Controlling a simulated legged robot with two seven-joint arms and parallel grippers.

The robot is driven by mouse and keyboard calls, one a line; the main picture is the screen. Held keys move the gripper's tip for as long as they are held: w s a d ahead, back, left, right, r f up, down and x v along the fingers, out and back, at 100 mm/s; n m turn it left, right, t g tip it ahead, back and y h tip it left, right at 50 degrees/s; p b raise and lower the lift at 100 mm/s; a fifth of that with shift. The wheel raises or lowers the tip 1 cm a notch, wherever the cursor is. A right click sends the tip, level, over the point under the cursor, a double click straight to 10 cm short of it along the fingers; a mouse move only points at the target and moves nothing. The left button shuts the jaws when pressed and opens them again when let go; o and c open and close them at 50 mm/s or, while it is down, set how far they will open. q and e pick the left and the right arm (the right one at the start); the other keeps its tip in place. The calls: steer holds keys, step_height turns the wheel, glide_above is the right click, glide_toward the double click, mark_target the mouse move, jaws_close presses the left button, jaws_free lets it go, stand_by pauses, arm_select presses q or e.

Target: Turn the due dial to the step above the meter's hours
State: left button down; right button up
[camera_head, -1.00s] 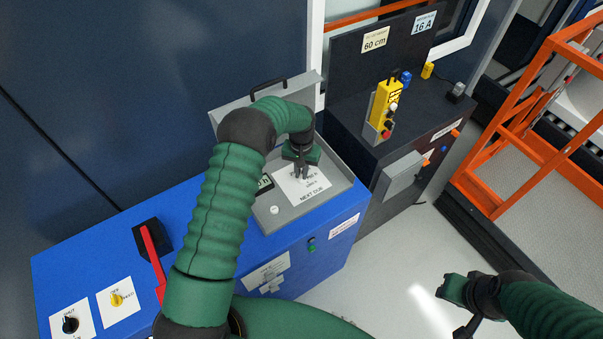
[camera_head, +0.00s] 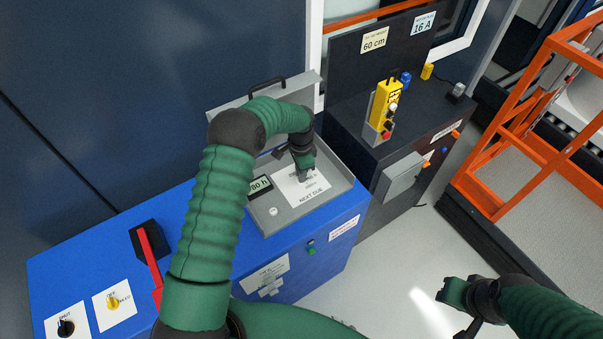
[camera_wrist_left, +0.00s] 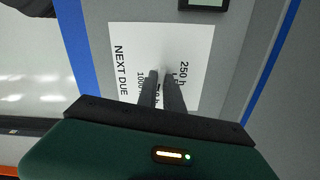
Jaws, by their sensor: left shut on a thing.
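The white dial plate (camera_head: 312,189) marked NEXT DUE lies in the grey open-lidded box on the blue cabinet. My left gripper (camera_head: 302,178) points down onto the middle of this plate, its fingers close together and shut on the due dial, which they hide. In the left wrist view the plate (camera_wrist_left: 130,50) shows a 250 h mark and a partly covered 1000 mark; the dial's pointer cannot be seen. The hours meter (camera_head: 260,185) beside the plate reads something ending in 80 h, its first digit unclear. My right gripper (camera_head: 453,291) hangs empty over the floor, its jaw opening unclear.
The grey lid (camera_head: 232,116) stands open behind the plate. A white button (camera_head: 273,211) sits in the box's near corner. A red lever (camera_head: 151,258) rises from the blue cabinet (camera_head: 205,215). A yellow pendant (camera_head: 384,108) stands on the dark cabinet at right.

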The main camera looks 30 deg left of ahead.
arm_select(q)
steer(key=m, duration=0.4)
steer(key=shift+w+a+r+m, duration=0.1)
steer(key=shift+a+r+m, duration=0.05)
steer(key=shift+m, duration=0.15)
steer(key=shift+w+r+m, duration=0.1)
steer(key=shift+m, duration=2.4)
steer(key=shift+a, duration=0.1)
steer(key=c, duration=1.5)
jaws_free()
step_height(320, 180, up, 16)
steer(key=shift+r+b, duration=0.25)
steer(key=shift+b, duration=0.4)
